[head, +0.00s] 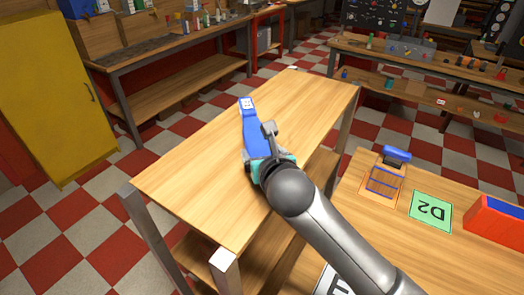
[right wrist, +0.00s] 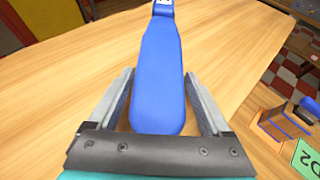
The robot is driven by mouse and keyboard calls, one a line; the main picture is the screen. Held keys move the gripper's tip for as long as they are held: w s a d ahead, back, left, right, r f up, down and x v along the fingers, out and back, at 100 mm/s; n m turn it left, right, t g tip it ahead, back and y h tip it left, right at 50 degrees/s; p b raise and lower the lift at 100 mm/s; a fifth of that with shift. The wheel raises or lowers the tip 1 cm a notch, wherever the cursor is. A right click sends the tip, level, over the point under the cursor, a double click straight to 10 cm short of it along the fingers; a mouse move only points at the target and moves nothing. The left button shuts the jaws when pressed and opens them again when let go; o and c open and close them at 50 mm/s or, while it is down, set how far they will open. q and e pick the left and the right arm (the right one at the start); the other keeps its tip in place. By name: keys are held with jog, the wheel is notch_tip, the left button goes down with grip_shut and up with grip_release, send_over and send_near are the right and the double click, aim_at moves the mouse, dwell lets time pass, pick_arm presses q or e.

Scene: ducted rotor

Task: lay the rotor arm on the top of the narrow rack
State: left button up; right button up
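The rotor arm (head: 254,133) is a long blue piece with a white-marked far end. It appears to lie flat on the wooden top of the narrow rack (head: 195,175), near the middle. In the right wrist view the rotor arm (right wrist: 158,75) runs lengthwise away from me. My right gripper (head: 258,143) is over its near end. In the right wrist view its fingers (right wrist: 160,80) stand on both sides of the blue piece, with gaps visible, so it is open. My left gripper is not in view.
A yellow cabinet (head: 50,95) stands at the left. The rack top around the rotor arm is clear.

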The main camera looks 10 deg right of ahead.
jog(key=shift+o, duration=1.1)
jog(key=shift+r, duration=0.15)
jog(key=shift+s+r, duration=0.15)
jog(key=shift+s, duration=0.05)
jog(key=p+v, duration=0.2)
jog(key=v, duration=0.8)
jog(key=shift+s+r, duration=0.1)
jog(key=shift+s, duration=0.05)
jog(key=shift+s+r, duration=0.2)
jog(key=shift+s, duration=0.4)
